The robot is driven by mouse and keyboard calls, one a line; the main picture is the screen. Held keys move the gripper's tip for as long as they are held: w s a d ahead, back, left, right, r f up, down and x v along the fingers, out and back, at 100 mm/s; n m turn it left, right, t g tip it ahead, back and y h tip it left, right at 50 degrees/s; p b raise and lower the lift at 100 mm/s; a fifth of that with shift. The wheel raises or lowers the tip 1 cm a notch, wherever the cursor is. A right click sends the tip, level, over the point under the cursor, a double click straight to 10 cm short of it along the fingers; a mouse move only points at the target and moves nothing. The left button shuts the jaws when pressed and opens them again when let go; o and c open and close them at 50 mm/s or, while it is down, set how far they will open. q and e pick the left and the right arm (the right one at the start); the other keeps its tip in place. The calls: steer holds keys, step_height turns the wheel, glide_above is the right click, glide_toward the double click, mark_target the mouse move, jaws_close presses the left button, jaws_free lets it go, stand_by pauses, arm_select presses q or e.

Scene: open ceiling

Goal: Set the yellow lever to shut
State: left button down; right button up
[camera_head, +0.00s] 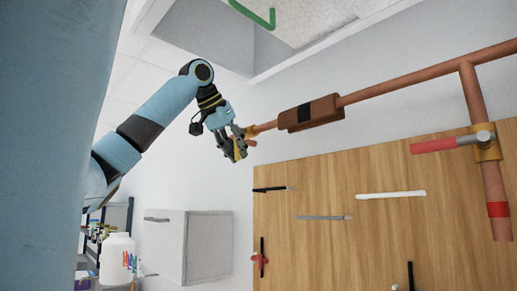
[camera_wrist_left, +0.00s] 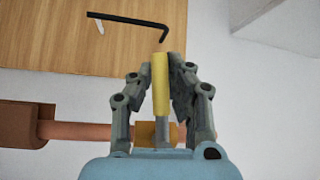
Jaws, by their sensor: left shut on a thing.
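The yellow lever (camera_wrist_left: 161,85) is a straight handle on a brass valve body (camera_wrist_left: 145,132) at the end of a copper pipe. In the left wrist view my left gripper (camera_wrist_left: 165,70) has its fingers on both sides of the yellow handle and is shut on it. In the head view the left gripper (camera_head: 238,155) is at the pipe's left end, with a bit of yellow showing between the fingers. The lever sits across the pipe's line in the wrist view. Most of the lever is hidden by the fingers in the head view. My right gripper is not in view.
A copper pipe (camera_head: 400,82) with a brown block (camera_head: 311,113) runs right to a second valve with a red lever (camera_head: 433,146). Below is a wooden board (camera_head: 370,240) with hung tools. A white cabinet (camera_head: 165,245) is at lower left. An opening with a green hook (camera_head: 262,17) is above.

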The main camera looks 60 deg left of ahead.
arm_select(q)
steer(key=shift+s+a+r+y, duration=0.1)
steer(key=shift+a+r+y, duration=0.05)
steer(key=shift+a+y, duration=0.25)
steer(key=c, duration=1.3)
jaws_free()
steer(key=shift+s+a, duration=0.15)
steer(key=shift+o, duration=0.2)
steer(key=shift+d, duration=0.2)
